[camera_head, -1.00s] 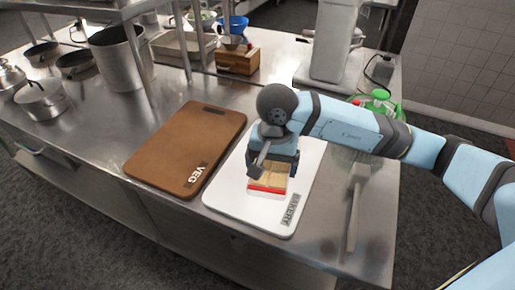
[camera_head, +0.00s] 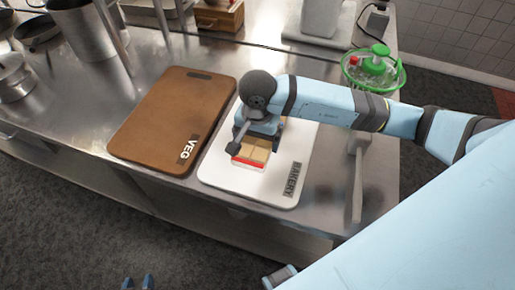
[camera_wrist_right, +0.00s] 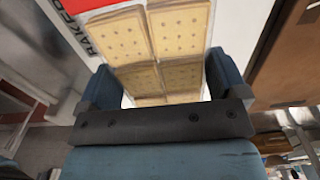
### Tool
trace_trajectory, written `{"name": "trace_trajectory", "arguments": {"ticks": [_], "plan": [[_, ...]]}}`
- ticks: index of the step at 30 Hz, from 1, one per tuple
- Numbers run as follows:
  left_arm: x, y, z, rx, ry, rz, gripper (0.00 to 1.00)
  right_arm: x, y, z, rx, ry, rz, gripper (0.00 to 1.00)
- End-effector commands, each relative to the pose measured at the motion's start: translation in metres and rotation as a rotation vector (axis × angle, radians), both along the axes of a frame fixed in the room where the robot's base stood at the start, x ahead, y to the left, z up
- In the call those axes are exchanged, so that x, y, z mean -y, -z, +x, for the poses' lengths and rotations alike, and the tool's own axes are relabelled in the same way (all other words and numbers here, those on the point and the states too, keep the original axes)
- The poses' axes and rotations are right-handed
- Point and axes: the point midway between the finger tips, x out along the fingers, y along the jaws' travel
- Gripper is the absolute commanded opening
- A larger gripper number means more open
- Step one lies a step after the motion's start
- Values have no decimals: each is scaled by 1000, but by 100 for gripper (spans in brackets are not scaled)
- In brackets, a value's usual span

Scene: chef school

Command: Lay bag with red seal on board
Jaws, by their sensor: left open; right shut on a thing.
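The bag with red seal (camera_head: 252,152) holds tan crackers and is over the white BAKERY board (camera_head: 285,163). Its red seal faces the board's front edge. I cannot tell whether the bag touches the board. My right gripper (camera_head: 258,137) is shut on the bag, and the arm partly hides it. In the right wrist view the bag (camera_wrist_right: 175,45) is between the two blue fingers, with its red seal at the upper left. My left gripper (camera_head: 138,282) shows only its fingertips at the bottom edge, apart and empty, away from the counter.
A brown VEG board (camera_head: 165,115) lies left of the white one. A mallet-like tool (camera_head: 357,180) lies right of it. A green-rimmed bowl with bottles (camera_head: 373,70) is at the back right. A wooden box (camera_head: 218,16) and pots (camera_head: 80,30) stand behind.

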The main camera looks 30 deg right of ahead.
Motion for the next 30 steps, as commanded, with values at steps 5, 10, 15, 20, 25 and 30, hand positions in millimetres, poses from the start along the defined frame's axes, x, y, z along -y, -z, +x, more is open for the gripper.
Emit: {"name": "trace_trajectory", "arguments": {"ticks": [5, 10, 15, 20, 25, 30], "plan": [[-1, -2, 1, 1, -1, 2, 43, 0, 17, 0, 1, 0, 1, 66], [-1, -3, 1, 0, -1, 2, 43, 0, 32, -1, -3, 0, -1, 66], [-1, -6, 1, 0, -1, 2, 43, 0, 57, 0, -1, 0, 0, 66], [-1, -6, 1, 0, -1, 2, 43, 0, 61, 0, 1, -1, 0, 66], [-1, -4, 1, 1, -2, 2, 43, 0, 63, 0, 1, -1, 0, 66], [-1, -4, 1, 2, -1, 1, 43, 0, 64, 0, 1, -1, -1, 100]]}}
